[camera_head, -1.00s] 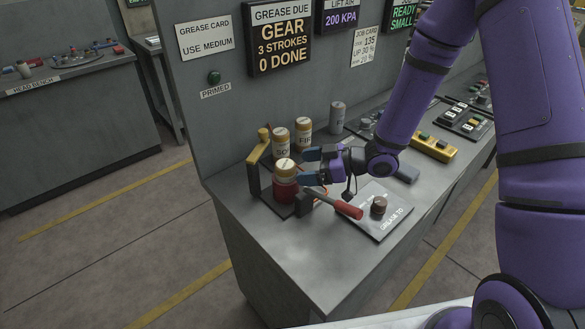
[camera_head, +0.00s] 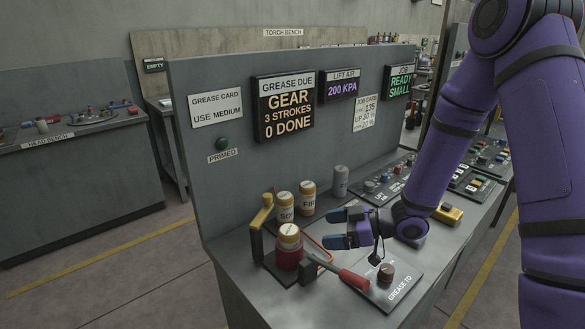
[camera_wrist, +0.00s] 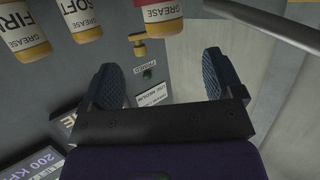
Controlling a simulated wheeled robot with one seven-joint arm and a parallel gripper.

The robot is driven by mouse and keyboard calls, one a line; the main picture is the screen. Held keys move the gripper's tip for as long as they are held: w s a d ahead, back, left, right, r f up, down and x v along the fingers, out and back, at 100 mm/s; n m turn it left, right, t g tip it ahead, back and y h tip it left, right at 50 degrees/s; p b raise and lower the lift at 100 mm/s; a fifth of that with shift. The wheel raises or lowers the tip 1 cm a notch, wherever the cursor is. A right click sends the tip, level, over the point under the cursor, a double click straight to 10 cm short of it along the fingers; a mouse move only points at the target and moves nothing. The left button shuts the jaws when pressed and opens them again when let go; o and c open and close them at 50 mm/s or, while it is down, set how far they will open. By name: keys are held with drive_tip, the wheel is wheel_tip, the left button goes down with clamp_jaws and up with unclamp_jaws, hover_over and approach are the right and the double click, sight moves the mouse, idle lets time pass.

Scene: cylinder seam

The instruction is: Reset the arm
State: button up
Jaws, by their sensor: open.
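My arm is purple and reaches in from the right in the head view. My gripper (camera_head: 340,230) is open and empty above the grey bench, just right of the grease canisters. Its two blue fingers point left. In the wrist view my gripper (camera_wrist: 160,85) shows its two dark ridged fingertips spread wide with nothing between them. A red grease canister with a cream cap (camera_head: 289,250) stands in the holder in front of it, apart from the fingers.
A red-handled lever (camera_head: 352,280) and a plate with a brown knob (camera_head: 386,272) lie near the gripper. SOFT (camera_head: 285,206) and FIRM (camera_head: 308,196) canisters and a grey cylinder (camera_head: 341,181) stand behind. Sign boards (camera_head: 286,105) hang on the panel. A yellow block (camera_head: 447,214) sits right.

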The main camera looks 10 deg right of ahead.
drive_tip(key=w+d+r+m+t+h, duration=0.3)
drive_tip(key=w+d+r+t+h, duration=0.1)
drive_tip(key=d+r+h, duration=0.4)
drive_tip(key=s+d+r+m+t+h, duration=0.1)
drive_tip(key=s+d+r+m+h, duration=0.15)
drive_tip(key=r, duration=0.25)
drive_tip(key=s+d+r+m+h, duration=0.2)
drive_tip(key=d+r+h, duration=0.1)
drive_tip(key=r, duration=0.3)
drive_tip(key=s+r+m+g, duration=0.2)
drive_tip(key=s+r+m, duration=0.1)
drive_tip(key=s, duration=0.9)
drive_tip(key=s+r+m+g, duration=0.2)
drive_tip(key=s+r+m, duration=0.2)
drive_tip(key=s, duration=0.8)
drive_tip(key=shift+s+d+r, duration=0.15)
drive_tip(key=shift+d+r, duration=0.05)
drive_tip(key=shift+r, duration=0.6)
